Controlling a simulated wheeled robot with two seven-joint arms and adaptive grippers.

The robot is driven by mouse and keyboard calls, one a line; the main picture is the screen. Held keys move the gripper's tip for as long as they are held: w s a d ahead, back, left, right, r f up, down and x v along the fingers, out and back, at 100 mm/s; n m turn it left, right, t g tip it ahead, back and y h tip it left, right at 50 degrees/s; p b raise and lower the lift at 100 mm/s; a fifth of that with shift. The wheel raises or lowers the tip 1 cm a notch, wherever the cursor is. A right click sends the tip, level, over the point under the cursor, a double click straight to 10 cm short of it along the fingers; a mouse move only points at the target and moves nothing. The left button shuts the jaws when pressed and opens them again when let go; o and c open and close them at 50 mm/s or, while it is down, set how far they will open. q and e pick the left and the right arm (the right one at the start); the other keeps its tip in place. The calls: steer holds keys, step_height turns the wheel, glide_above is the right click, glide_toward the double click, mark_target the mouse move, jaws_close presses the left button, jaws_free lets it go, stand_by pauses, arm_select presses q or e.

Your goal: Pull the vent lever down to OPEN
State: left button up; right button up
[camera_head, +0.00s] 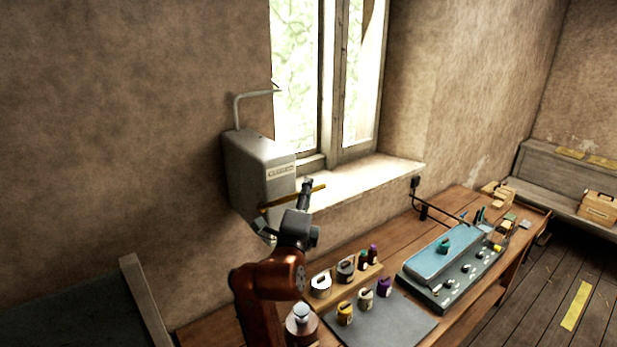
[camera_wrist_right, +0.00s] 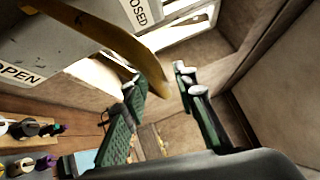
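A grey vent box (camera_head: 256,170) is fixed to the wall left of the window. Its brass-coloured lever (camera_head: 314,190) sticks out, tilted slightly up toward the right. In the right wrist view the lever (camera_wrist_right: 105,38) runs from the top left to a rounded tip near the middle. An OPEN label (camera_wrist_right: 20,73) and a partly cut CLOSED label (camera_wrist_right: 140,12) show on the box. My right gripper (camera_head: 307,187) is at the lever; its fingers (camera_wrist_right: 160,95) are apart, and the lever tip appears in the gap. I cannot tell whether they touch it. My left gripper is out of view.
A bent pipe (camera_head: 237,105) rises above the box, beside the window (camera_head: 295,75). Below, a wooden bench (camera_head: 455,212) carries a grey mat (camera_head: 400,325) with several small jars, a rack of containers, and a blue-topped device (camera_head: 440,252). The air right of the lever is clear.

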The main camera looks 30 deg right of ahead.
steer(key=p+x, duration=0.2)
steer(key=x, duration=0.3)
steer(key=shift+w+d+r, duration=0.1)
steer(key=shift+w+d, duration=0.05)
steer(key=shift+w, duration=0.2)
steer(key=shift+c, duration=0.3)
steer(key=c, duration=0.3)
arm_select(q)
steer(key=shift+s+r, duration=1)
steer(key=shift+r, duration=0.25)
arm_select(e)
jaws_close()
